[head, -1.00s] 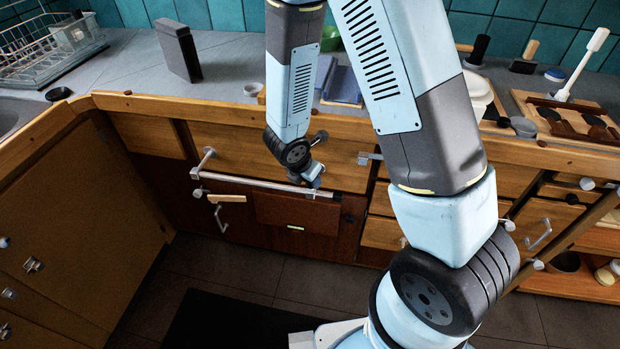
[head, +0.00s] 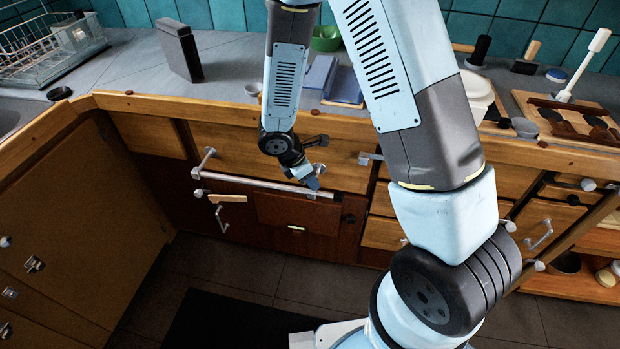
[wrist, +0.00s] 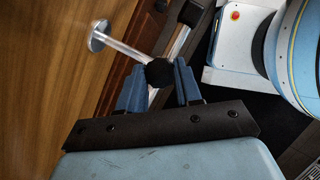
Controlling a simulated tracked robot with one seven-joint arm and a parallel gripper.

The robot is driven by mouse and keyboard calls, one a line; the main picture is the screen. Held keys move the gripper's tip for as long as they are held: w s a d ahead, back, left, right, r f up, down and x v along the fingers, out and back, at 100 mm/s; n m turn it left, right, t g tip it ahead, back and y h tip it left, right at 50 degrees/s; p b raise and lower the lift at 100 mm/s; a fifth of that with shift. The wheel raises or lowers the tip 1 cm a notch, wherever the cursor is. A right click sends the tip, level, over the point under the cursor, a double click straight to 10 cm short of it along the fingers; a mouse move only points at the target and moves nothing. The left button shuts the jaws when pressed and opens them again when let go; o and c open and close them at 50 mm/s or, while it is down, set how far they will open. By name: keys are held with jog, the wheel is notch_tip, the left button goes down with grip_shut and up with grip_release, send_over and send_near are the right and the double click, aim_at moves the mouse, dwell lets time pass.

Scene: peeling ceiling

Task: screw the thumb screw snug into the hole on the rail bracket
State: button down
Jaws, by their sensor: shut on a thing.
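My gripper (wrist: 159,87) has its two blue fingers on either side of a round black knob, the head of the thumb screw (wrist: 159,72), and is shut on it. The knob lies against the rail bracket (wrist: 124,51), a metal post with a round foot on the wooden front. The hole and the screw's thread are hidden, so I cannot tell how deep the screw sits. In the head view my gripper (head: 312,184) is at the right end of the metal rail (head: 265,184); the screw cannot be made out there.
The rail runs along the drawer fronts; a wooden-handled piece (head: 227,198) hangs near its left end. A black knob (head: 349,218) is on the front right of my gripper. The counter (head: 225,60) above holds a dark upright block (head: 179,50). The floor in front is open.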

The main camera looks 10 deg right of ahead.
jog(key=shift+w+m, duration=0.15)
jog(key=shift+m, duration=0.55)
jog(key=c, duration=0.7)
grip_release()
jog(key=shift+g, duration=0.3)
jog(key=shift+o, duration=0.4)
jog(key=o, duration=0.6)
jog(key=n, duration=0.2)
jog(key=n+t, duration=0.1)
jog(key=n, duration=0.1)
jog(key=n+t+y, duration=0.1)
jog(key=n, duration=0.1)
jog(key=shift+s+d, duration=0.1)
jog(key=shift+s, duration=0.2)
jog(key=shift+n, duration=0.3)
